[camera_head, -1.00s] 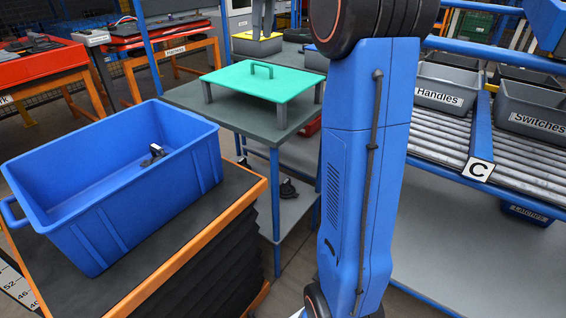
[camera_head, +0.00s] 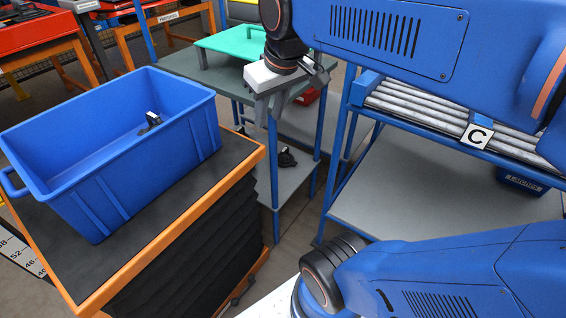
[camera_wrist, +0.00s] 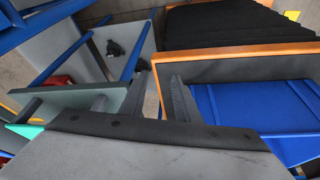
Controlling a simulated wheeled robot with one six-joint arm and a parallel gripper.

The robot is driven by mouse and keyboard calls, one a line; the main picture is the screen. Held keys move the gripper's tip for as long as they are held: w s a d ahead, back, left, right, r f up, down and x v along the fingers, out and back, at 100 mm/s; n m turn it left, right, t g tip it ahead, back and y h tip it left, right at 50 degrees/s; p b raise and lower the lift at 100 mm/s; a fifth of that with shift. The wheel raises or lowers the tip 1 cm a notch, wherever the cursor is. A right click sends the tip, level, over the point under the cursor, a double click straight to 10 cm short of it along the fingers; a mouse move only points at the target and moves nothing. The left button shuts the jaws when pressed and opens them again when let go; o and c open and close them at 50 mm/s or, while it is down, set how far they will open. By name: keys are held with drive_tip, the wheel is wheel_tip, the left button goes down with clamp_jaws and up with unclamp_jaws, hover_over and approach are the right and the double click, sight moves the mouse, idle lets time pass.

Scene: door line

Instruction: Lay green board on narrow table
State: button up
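The green board (camera_head: 225,42) stands raised on short grey supports on a grey-topped table (camera_head: 178,62) with blue legs. I cannot tell whether this table is the narrow one. My gripper (camera_head: 262,112) points down in front of the table's near side, apart from the board. In the wrist view my gripper's two fingers (camera_wrist: 158,98) are spread with nothing between them. A green corner of the board shows at that view's left edge (camera_wrist: 22,130).
A blue bin (camera_head: 60,195) with a small dark object inside stands on an orange-edged lift cart (camera_head: 232,172) at left. A roller rack (camera_head: 420,108) marked C is at right. A dark item (camera_head: 286,158) lies on the table's lower shelf. Floor shows between table and rack.

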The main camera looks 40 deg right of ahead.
drive_tip(key=s+a+f, duration=0.1)
drive_tip(key=s+f, duration=0.6)
drive_tip(key=f, duration=0.2)
drive_tip(key=shift+s+a+f+m+t, duration=0.3)
drive_tip(key=shift+s+m+t, duration=0.05)
drive_tip(key=shift+m+t, duration=0.05)
